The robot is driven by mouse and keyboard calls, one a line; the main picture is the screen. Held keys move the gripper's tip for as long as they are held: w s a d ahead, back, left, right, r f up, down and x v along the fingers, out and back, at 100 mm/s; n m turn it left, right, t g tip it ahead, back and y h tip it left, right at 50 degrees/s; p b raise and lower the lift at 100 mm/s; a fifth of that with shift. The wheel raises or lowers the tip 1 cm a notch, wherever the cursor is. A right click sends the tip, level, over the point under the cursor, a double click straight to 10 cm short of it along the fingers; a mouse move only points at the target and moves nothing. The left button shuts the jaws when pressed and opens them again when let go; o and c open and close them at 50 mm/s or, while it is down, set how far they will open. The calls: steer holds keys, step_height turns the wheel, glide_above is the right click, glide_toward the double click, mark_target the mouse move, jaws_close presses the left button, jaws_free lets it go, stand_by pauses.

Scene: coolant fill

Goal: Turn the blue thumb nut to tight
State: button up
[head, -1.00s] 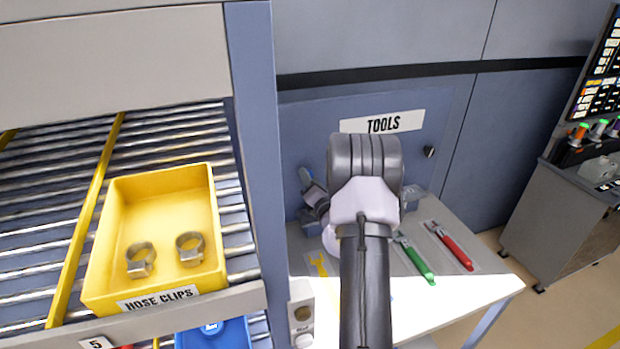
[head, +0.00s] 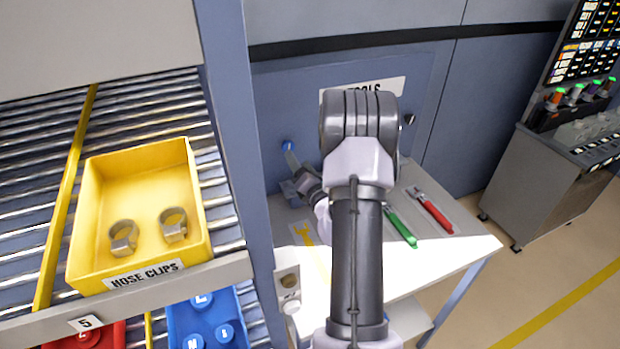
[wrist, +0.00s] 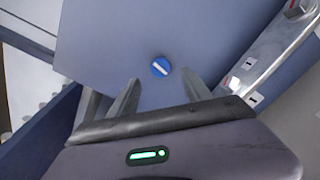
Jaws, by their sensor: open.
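The blue thumb nut (wrist: 161,67) is a small round knob with a white bar across its face. In the wrist view it sits on a flat blue-grey panel (wrist: 110,40), its bar slanting from upper left to lower right. My gripper (wrist: 160,77) is open, with its two fingers apart and the nut showing between and just beyond their tips. I cannot tell how far the tips are from the panel. In the head view the nut (head: 287,146) is a small blue disc on the wall panel, close to my gripper (head: 291,161); my arm hides much of the panel.
A workbench (head: 450,250) below holds a green-handled tool (head: 402,228) and a red-handled tool (head: 432,212). A blue-grey post (head: 233,110) and a yellow hose-clip bin (head: 85,210) stand left. In the wrist view a metal bar (wrist: 275,55) runs along the right.

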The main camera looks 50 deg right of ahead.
steer(key=v, duration=1)
steer(key=shift+s+a, duration=0.15)
steer(key=shift+s, duration=0.2)
